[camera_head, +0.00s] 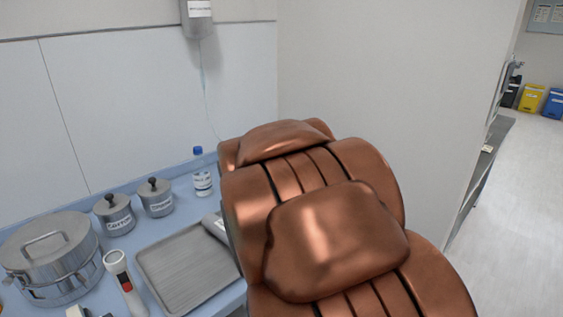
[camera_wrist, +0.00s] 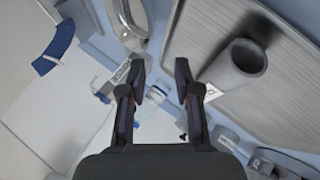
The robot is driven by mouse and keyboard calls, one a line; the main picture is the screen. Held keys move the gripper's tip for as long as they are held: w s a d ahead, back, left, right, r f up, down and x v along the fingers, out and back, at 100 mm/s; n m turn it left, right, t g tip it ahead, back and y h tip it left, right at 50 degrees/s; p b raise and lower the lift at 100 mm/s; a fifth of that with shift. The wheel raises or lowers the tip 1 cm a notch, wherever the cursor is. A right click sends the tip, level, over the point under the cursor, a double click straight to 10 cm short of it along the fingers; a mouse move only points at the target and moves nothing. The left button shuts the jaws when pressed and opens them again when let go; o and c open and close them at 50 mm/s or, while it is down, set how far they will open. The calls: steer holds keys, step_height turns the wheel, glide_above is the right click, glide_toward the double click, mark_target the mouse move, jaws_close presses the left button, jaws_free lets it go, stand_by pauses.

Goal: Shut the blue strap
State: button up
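A dark blue curved strip (camera_wrist: 56,48), which may be the blue strap, shows at the upper left of the wrist view against a pale surface. I cannot tell from here whether it is open or closed. No blue strap can be made out in the head view. My gripper (camera_wrist: 162,76) is open, with its two dark fingers apart and nothing held between them. The strip lies to the left of the fingers and apart from them. My gripper does not show in the head view.
A brown padded chair (camera_head: 335,245) fills the right-centre. The blue counter (camera_head: 120,243) holds a metal tray (camera_head: 165,270), a lidded steel pot (camera_head: 50,255), two labelled jars, a blue-capped bottle (camera_head: 202,178) and a red-and-white device (camera_head: 122,283). A grey cylinder (camera_wrist: 238,66) stands by the tray.

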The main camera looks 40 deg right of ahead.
steer(key=w+d+r+n+t+h+b, duration=0.1)
steer(key=w+d+r+n+t+b, duration=0.15)
steer(key=d+n+t, duration=0.4)
steer(key=w+d+r+n+t+h+b, duration=0.15)
steer(key=w+d+n+t, duration=0.25)
steer(key=d, duration=0.6)
steer(key=f+p+x, duration=0.1)
steer(key=x, duration=0.6)
steer(key=shift+w+d+r, duration=0.3)
steer(key=shift+r, duration=0.15)
steer(key=shift+g+y, duration=0.25)
jaws_close()
